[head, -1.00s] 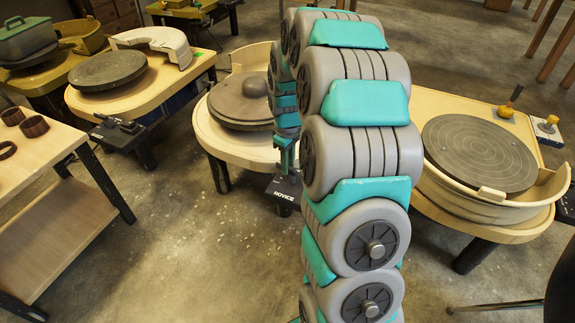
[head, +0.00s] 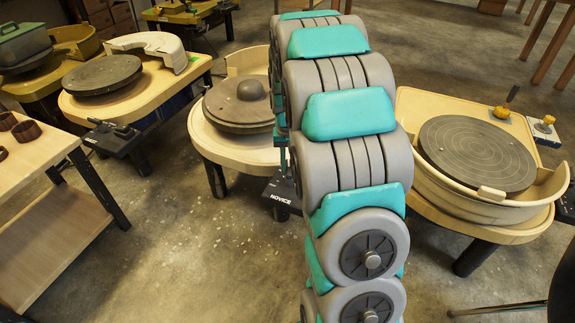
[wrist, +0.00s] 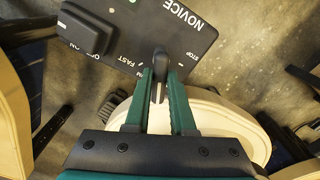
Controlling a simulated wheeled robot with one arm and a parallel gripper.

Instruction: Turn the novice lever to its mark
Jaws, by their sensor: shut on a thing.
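The novice lever (wrist: 159,62) is a dark lever with a grey shaft, on a black plate (wrist: 203,50) lettered NOVICE, FAST and STOP in the wrist view. My gripper (wrist: 160,84) has its two green fingers shut on the lever, one on each side. A small green mark sits at the plate's top edge. In the head view the NOVICE plate (head: 284,193) juts out below the middle wheel table; my arm hides the lever and gripper.
A block-shaped switch (wrist: 86,30) marked OFF and ON sits on the same plate. The middle wheel (head: 238,101) carries a domed grey disc. Other wheel tables stand left (head: 140,98) and right (head: 450,215). A wooden shelf table (head: 30,160) is at far left.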

